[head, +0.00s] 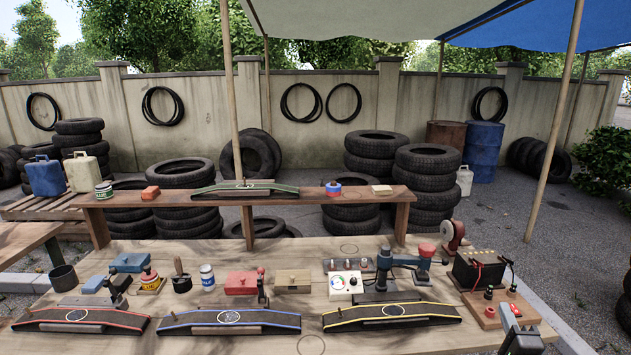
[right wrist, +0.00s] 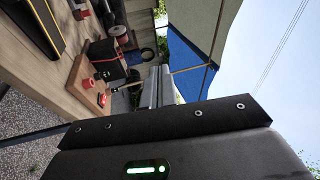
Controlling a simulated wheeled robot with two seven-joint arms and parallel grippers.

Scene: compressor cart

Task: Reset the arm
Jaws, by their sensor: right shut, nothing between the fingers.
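My right gripper (head: 515,318) shows at the lower right of the head view, at the bench's right front corner, beside the wooden block with red knobs. In the right wrist view its fingers (right wrist: 155,88) are together with nothing between them. The rest of my right arm is mostly out of the picture. My left arm and gripper do not show in either view.
The wooden bench (head: 200,344) carries three ramps edged red (head: 80,319), blue (head: 229,320) and yellow (head: 390,316). A black battery (head: 478,268) and a wooden block with red knobs (head: 490,310) stand at right. A raised shelf (head: 290,198) and a tent pole (head: 556,120) stand behind.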

